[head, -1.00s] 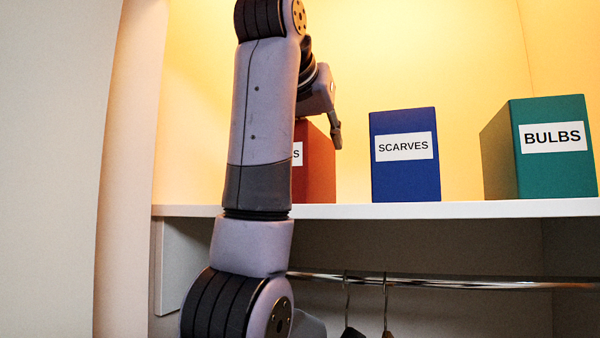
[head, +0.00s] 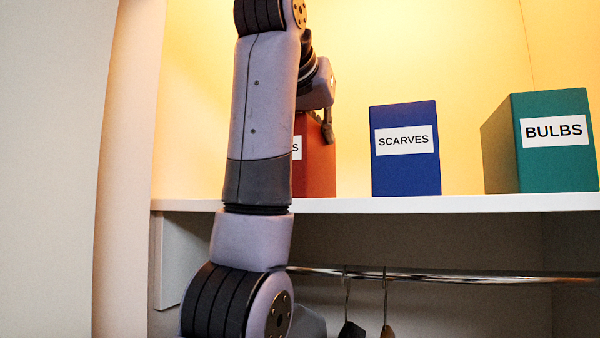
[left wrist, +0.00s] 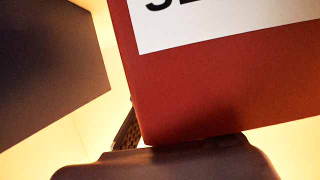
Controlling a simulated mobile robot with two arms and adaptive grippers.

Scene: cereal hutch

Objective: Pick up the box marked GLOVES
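A red box (head: 319,165) stands on the white shelf (head: 470,204), partly behind my left arm. Only the final "S" of its label shows; the rest is hidden. My left gripper (head: 327,125) is at the box's upper part, one finger against its right side. In the left wrist view the red box (left wrist: 215,85) fills the middle, its white label cut off at the top. One dark finger shows at its left edge and another part of the gripper at its lower edge, with no clear gap. The box still rests on the shelf. My right gripper is not in view.
A blue SCARVES box (head: 405,168) stands to the right of the red box with a gap between. A green BULBS box (head: 553,165) is farther right. Below the shelf run a metal rail (head: 450,278) and hangers (head: 386,310).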

